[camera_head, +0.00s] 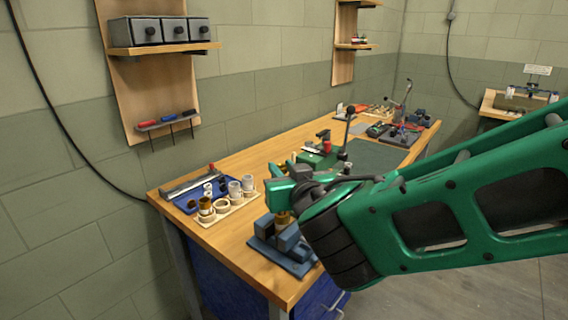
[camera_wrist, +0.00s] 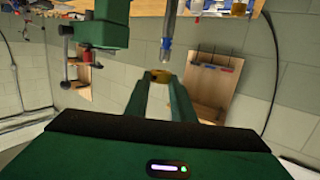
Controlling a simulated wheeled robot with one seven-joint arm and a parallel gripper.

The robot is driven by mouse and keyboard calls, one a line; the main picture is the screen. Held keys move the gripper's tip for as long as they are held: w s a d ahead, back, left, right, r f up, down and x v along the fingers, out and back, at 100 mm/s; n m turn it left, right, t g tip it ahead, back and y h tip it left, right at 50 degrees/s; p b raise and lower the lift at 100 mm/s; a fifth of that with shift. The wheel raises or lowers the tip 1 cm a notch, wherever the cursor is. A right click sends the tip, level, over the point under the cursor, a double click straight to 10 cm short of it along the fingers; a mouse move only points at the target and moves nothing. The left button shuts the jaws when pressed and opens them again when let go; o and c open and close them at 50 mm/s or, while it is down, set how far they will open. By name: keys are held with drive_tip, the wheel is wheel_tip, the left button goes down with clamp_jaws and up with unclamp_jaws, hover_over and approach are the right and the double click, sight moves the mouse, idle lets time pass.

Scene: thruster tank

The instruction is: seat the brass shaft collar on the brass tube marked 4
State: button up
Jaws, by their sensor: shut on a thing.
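My gripper (camera_head: 280,190) is over the front part of the workbench. In the wrist view its two green fingers (camera_wrist: 161,84) are shut on a small brass ring, the shaft collar (camera_wrist: 160,75), held at their tips. In the head view the collar cannot be made out apart from the fingers. A brass-coloured upright piece (camera_head: 283,220) shows just under the gripper, in a blue-grey fixture (camera_head: 272,258). I cannot read any number on it. Whether the collar touches it cannot be told.
A pale wooden rack (camera_head: 230,210) with several upright tubes stands left of the gripper, beside a blue tray (camera_head: 186,200). A green device (camera_head: 318,160) and a dark mat (camera_head: 375,157) lie further back. The bench's (camera_head: 241,250) front left strip is clear.

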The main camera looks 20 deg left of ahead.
drive_tip(key=shift+f, duration=1.85)
drive_tip(key=o, duration=1.1)
drive_tip(key=v, duration=1)
drive_tip(key=shift+s+d, duration=0.25)
drive_tip(key=shift+s, duration=0.05)
